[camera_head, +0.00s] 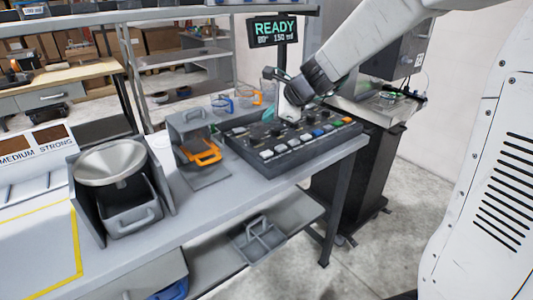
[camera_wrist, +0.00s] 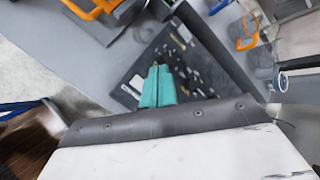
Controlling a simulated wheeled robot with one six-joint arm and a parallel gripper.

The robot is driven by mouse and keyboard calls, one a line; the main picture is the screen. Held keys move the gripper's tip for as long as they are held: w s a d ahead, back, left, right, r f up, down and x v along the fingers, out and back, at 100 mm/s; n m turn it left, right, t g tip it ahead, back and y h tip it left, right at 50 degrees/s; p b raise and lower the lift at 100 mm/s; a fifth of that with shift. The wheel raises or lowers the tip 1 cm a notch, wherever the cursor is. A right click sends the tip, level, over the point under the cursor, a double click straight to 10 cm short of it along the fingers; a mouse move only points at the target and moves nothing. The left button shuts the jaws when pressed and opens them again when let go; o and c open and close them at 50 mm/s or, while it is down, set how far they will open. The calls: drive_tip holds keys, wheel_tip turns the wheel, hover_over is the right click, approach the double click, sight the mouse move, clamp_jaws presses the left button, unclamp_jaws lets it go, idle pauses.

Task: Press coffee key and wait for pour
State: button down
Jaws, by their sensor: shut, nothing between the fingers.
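The dark key panel (camera_head: 262,168) lies on the grey bench, with a front row of whitish, blue, orange and green keys. Key labels are too small to read, so I cannot tell which is the coffee key. The display (camera_head: 273,31) above reads "READY", with smaller figures below. My gripper (camera_head: 269,115) is over the back left part of the panel, partly hidden by my arm. In the wrist view, its teal fingers (camera_wrist: 157,72) are together and empty, pointing at the panel (camera_wrist: 183,38). I cannot tell whether they touch it.
A grey stand (camera_head: 188,125) with an orange-handled mug (camera_head: 207,156) is left of the panel. Clear mugs (camera_head: 222,104) with coloured handles stand behind. A steel funnel unit (camera_head: 110,162) is further left. A machine (camera_head: 385,100) stands right, past the bench end.

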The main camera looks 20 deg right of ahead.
sight(270, 154)
drive_tip(key=shift+w+d+f, duration=0.1)
drive_tip(key=shift+w+d, duration=0.05)
drive_tip(key=shift+w, duration=0.1)
drive_tip(key=shift+f, duration=4.4)
drive_tip(key=shift+f, duration=0.45)
drive_tip(key=shift+f, duration=0.45)
drive_tip(key=shift+r, duration=0.9)
